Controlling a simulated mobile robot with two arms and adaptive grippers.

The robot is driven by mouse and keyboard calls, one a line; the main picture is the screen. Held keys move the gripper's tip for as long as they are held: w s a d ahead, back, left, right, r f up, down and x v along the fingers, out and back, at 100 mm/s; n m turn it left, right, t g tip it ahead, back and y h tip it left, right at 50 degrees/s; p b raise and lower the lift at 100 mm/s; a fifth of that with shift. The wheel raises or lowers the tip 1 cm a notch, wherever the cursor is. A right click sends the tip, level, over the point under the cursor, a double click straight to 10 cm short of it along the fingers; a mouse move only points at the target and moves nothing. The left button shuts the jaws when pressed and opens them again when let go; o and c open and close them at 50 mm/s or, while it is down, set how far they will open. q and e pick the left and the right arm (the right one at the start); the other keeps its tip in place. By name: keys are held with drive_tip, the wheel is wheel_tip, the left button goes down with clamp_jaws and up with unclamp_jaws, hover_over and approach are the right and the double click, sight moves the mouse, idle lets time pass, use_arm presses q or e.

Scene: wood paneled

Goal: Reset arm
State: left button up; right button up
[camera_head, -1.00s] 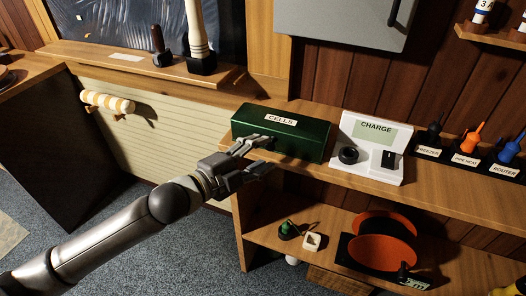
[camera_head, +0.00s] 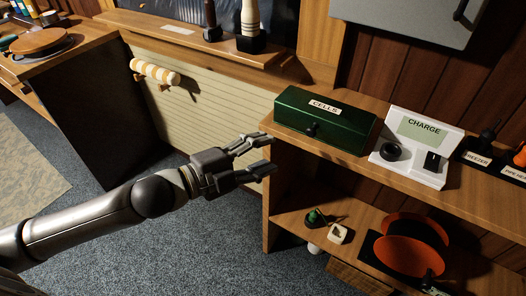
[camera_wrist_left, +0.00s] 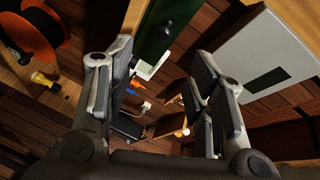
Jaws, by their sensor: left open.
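My left gripper (camera_head: 262,158) is open and empty in the head view. It hangs in front of the shelf edge, left of and below the green CELLS box (camera_head: 325,120). The box is shut, with a dark knob on its front, and stands on the upper shelf. In the left wrist view my left gripper's fingers (camera_wrist_left: 160,95) are spread wide with nothing between them. Part of the green box (camera_wrist_left: 158,28) shows beyond them at the top. My right gripper is not in view.
A white CHARGE unit (camera_head: 420,148) stands right of the box on the upper shelf (camera_head: 345,163). The lower shelf (camera_head: 292,224) holds an orange round item (camera_head: 402,255) and small objects. A striped roll (camera_head: 155,72) is on the panelled wall. Carpeted floor (camera_head: 215,245) lies open below my arm.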

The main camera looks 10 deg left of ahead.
use_arm(q)
drive_tip(key=w+a+f+n+y+p, duration=0.1)
drive_tip(key=w+a+f+n+y, duration=0.25)
drive_tip(key=a+f, duration=0.45)
drive_tip(key=w+a+f+n+y+p, duration=0.1)
drive_tip(key=w+a+f+n+y, duration=0.3)
drive_tip(key=f, duration=0.7)
drive_tip(key=s+a+f+n+g+y, duration=0.1)
drive_tip(key=s+a+f+n, duration=0.2)
drive_tip(key=f, duration=0.7)
drive_tip(key=s+a+f+n+g+y, duration=0.1)
drive_tip(key=s+a+f+n+g, duration=0.2)
drive_tip(key=f, duration=0.8)
drive_tip(key=s+f+n+g+y+p, duration=0.1)
drive_tip(key=s+f+n+g, duration=0.1)
drive_tip(key=s+f, duration=0.75)
drive_tip(key=s+f+n+g+y+p, duration=0.1)
drive_tip(key=s+f+n+g, duration=0.1)
drive_tip(key=s+f, duration=0.75)
drive_tip(key=s+d+f+n+g, duration=0.1)
drive_tip(key=s+d, duration=0.2)
drive_tip(key=s, duration=0.8)
drive_tip(key=s+d+f+n+g, duration=0.1)
drive_tip(key=s+d+f+g, duration=0.1)
drive_tip(key=s, duration=0.8)
drive_tip(key=shift+s+d+g+h, duration=0.3)
drive_tip(key=shift+s+d+h, duration=0.05)
drive_tip(key=shift+d, duration=0.2)
drive_tip(key=shift+n, duration=0.25)
